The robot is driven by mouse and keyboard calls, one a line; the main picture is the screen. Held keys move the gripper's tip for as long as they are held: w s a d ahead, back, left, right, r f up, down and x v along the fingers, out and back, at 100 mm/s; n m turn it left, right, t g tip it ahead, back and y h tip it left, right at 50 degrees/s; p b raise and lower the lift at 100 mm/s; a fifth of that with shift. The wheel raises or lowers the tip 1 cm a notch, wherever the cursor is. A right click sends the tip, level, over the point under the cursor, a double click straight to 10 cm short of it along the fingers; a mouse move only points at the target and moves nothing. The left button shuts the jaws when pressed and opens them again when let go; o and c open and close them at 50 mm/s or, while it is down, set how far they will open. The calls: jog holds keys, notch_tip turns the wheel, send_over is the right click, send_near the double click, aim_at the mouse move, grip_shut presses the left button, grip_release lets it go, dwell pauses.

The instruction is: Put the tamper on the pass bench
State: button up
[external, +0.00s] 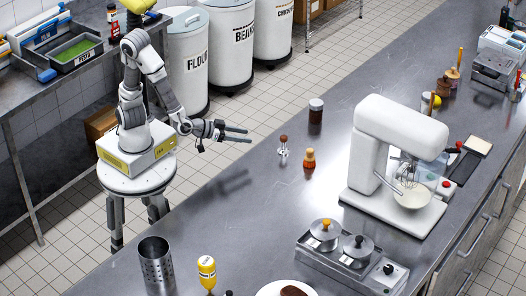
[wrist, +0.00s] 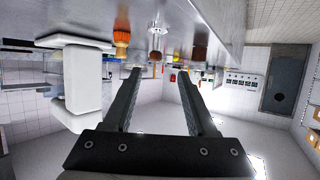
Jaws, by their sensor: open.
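The tamper (external: 283,148), with a brown knob and a clear or metallic base, stands upright on the long steel bench (external: 240,215). In the wrist view, which is upside down, its brown knob (wrist: 156,56) hangs between my fingers' lines, beyond the tips. My gripper (external: 249,135) is open and empty, left of the tamper and apart from it, pointing toward the bench. Both fingers show spread in the wrist view (wrist: 153,74). Another steel bench (external: 85,75) stands at the upper left. No label shows which one is the pass bench.
An orange-brown bottle (external: 309,160) and a dark jar (external: 316,111) stand near the tamper. A white mixer (external: 395,130) stands to the right. A two-pot warmer (external: 350,262), steel cylinder (external: 157,265) and yellow bottle (external: 207,272) are in front. Bare steel lies left of the tamper.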

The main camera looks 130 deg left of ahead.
aim_at(284, 143)
jog(key=shift+w+a+f+p, duration=0.15)
jog(key=shift+w+a+p, duration=0.35)
jog(key=shift+p, duration=0.55)
jog(key=b+x, duration=0.1)
jog(key=x, duration=0.2)
jog(key=b+x, duration=0.1)
jog(key=x, duration=0.5)
jog(key=shift+a+f+b, duration=0.15)
jog(key=shift+f+b, duration=0.2)
jog(key=shift+b, duration=0.05)
jog(key=shift+w+r+b+x, duration=0.15)
jog(key=shift+w+b+x, duration=0.05)
jog(key=shift+x, duration=1.2)
jog(key=shift+w+r+b+x, duration=0.1)
jog(key=shift+w+b+x, duration=0.1)
jog(key=shift+x, duration=1.25)
grip_shut()
